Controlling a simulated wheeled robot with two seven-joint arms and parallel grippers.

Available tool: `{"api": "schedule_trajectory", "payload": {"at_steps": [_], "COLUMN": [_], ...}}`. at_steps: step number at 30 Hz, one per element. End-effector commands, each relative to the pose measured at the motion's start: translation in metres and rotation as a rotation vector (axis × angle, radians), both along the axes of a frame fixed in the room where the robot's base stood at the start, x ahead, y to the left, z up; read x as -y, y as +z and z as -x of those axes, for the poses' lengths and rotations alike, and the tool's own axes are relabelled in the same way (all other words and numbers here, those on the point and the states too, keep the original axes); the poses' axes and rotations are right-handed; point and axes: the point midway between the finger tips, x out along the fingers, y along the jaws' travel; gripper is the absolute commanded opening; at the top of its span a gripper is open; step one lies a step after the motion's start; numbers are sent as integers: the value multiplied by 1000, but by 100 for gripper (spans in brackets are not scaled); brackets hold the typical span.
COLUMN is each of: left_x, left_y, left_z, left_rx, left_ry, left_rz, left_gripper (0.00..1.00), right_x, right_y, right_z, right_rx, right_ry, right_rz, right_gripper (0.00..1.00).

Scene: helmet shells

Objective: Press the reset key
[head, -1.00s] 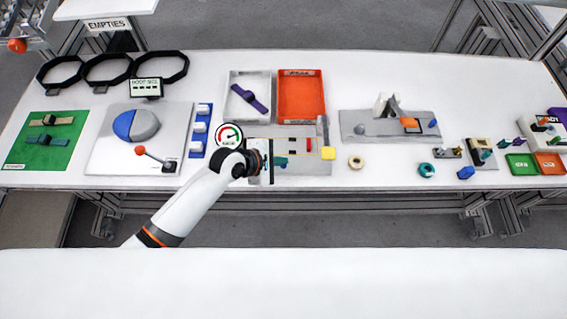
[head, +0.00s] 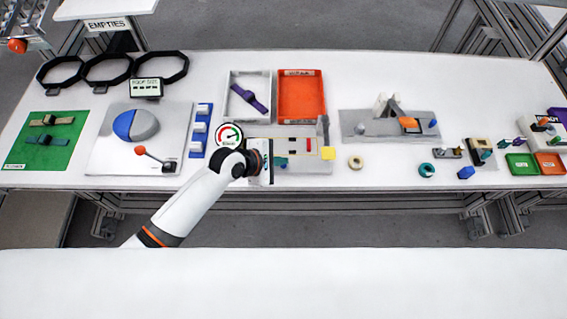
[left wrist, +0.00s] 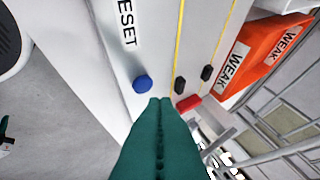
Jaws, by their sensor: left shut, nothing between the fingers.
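The reset key is a round blue button (left wrist: 142,84) beside a partly cut-off label reading "ESET" on a pale panel in the left wrist view. My left gripper (left wrist: 161,101) has teal fingers closed together with nothing between them. Its tips are just below and right of the blue key in that view, and no contact with the key shows. In the head view my left gripper (head: 281,161) is over the left part of the grey tester panel (head: 300,167). The key is hidden there behind my wrist. My right gripper is not in view.
A red block (left wrist: 188,102) and two black knobs (left wrist: 207,73) are close to the fingertips. A round dial gauge (head: 229,135) stands by my wrist. An orange tray (head: 322,97) and a white tray (head: 268,86) lie behind.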

Motion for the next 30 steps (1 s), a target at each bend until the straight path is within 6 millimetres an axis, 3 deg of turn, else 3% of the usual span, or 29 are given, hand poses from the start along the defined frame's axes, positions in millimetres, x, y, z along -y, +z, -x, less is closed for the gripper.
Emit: {"api": "schedule_trajectory", "payload": {"at_steps": [30], "left_x": [0], "left_y": [-11], "left_z": [0], "left_rx": [0], "left_ry": [0], "left_rz": [0], "left_gripper": [0], "right_x": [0], "right_y": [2], "right_z": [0], "right_rx": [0], "right_ry": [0], "right_rz": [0], "right_gripper": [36]}}
